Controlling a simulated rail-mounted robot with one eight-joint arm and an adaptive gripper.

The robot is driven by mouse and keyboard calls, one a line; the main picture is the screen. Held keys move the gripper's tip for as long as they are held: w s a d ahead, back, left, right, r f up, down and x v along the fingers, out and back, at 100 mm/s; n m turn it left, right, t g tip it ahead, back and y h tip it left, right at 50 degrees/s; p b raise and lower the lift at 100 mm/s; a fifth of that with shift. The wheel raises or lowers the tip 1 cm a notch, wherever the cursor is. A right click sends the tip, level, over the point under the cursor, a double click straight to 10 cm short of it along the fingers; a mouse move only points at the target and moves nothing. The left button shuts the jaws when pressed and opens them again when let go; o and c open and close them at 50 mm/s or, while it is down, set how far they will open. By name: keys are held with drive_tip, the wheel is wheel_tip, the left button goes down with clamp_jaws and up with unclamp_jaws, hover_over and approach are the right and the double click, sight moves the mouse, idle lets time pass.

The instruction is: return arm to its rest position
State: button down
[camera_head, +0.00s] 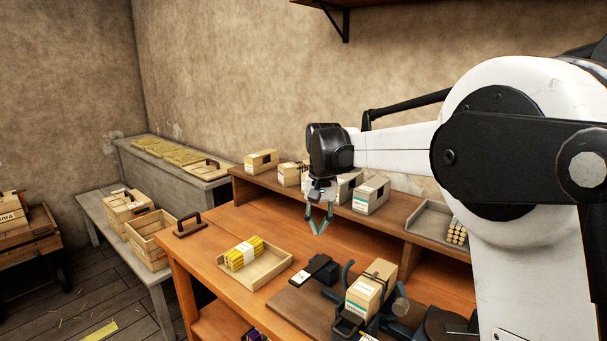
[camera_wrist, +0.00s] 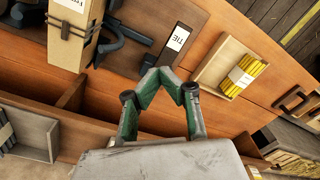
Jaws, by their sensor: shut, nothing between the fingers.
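My gripper (camera_head: 319,230) hangs from my white and black arm above the orange wooden workbench (camera_head: 215,240). Its green-grey fingers point down and are shut, with nothing held. In the wrist view the fingertips of my gripper (camera_wrist: 160,74) come together over the bench, apart from the things on it. The arm reaches in from the right of the head view, bent at a large white joint.
A press with a strapped box (camera_head: 370,290) stands at the front right. A tray (camera_head: 273,264) with a yellow bundle (camera_head: 244,253) lies left of it. Several boxes line the back shelf, beside a grey tray (camera_head: 430,220). A wall bracket (camera_head: 345,25) hangs above.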

drive_tip(key=s+d+r+t, duration=0.25)
drive_tip(key=s+d, duration=0.25)
drive_tip(key=s, duration=0.4)
drive_tip(key=s+d+r+t, duration=0.1)
drive_tip(key=s+d+r, duration=0.35)
drive_tip(key=s, duration=0.45)
drive_tip(key=s+d+f+t, duration=0.1)
drive_tip(key=s+d+f, duration=0.2)
drive_tip(key=s, duration=0.6)
drive_tip(key=s+d+f+t, duration=0.2)
drive_tip(key=s+d+f, duration=0.1)
drive_tip(key=s, duration=0.5)
drive_tip(key=shift+s+d+f+n, duration=0.3)
drive_tip(key=shift+s+f, duration=0.1)
drive_tip(key=shift+f, duration=0.5)
